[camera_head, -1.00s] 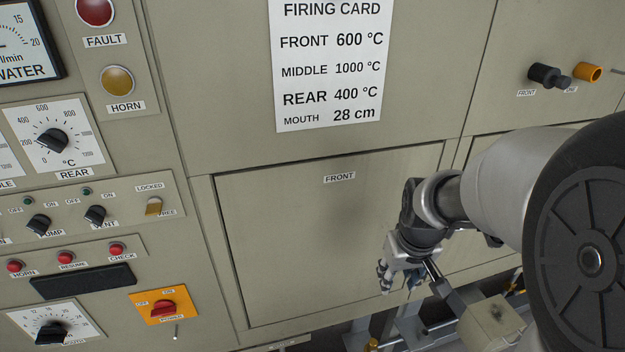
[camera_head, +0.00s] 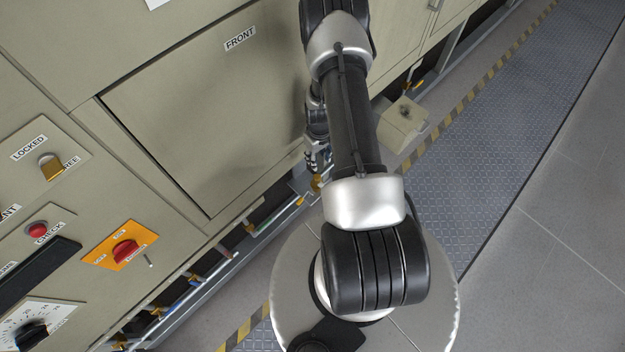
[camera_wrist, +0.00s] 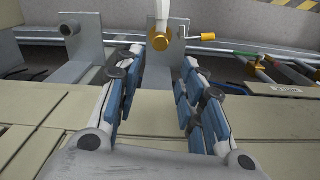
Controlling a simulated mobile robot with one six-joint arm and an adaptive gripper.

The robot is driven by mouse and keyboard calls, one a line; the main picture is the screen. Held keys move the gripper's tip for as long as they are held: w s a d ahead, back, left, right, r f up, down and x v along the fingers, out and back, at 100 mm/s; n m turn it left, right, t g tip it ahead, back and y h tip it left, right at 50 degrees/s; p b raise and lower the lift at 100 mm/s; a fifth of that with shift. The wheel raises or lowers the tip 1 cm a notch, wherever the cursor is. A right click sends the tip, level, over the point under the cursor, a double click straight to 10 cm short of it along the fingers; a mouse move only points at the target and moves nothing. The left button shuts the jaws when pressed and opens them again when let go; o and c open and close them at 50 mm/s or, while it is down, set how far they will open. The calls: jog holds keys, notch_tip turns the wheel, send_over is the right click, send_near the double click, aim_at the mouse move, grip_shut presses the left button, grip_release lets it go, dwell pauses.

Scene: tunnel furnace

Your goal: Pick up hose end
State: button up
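My gripper (camera_wrist: 157,68) is open and empty in the wrist view, with its blue-padded fingers spread apart. Beyond the fingertips, roughly between them, a brass fitting (camera_wrist: 160,42) with a white piece (camera_wrist: 163,12) sits at a grey bracket (camera_wrist: 178,48). This may be the hose end, but I cannot tell for sure. A small orange-handled part (camera_wrist: 207,36) sticks out beside it. In the head view my gripper (camera_head: 316,163) is low beside the furnace's front panel, partly hidden by my arm, with a brass part (camera_head: 316,183) just below it.
Pipes (camera_head: 270,222) and valves run along the furnace's lower edge. A beige box (camera_head: 403,122) stands right of my arm. In the wrist view a second grey bracket (camera_wrist: 82,45) stands at left. Striped floor edging (camera_head: 470,95) and open floor (camera_head: 560,220) lie to the right.

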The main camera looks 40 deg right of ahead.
aim_at(317, 177)
notch_tip(317, 177, down, 11)
jog(key=b, duration=0.3)
jog(key=shift+s+f, duration=0.1)
jog(key=shift+f, duration=0.05)
jog(key=f+b, duration=0.1)
jog(key=f, duration=0.1)
jog(key=f+b, duration=0.1)
jog(key=f, duration=0.2)
jog(key=shift+w+a+f+b, duration=0.1)
jog(key=shift+w+f+b, duration=0.2)
jog(key=shift+b, duration=0.1)
jog(key=shift+r, duration=0.1)
jog(key=shift+c, duration=0.2)
grip_shut()
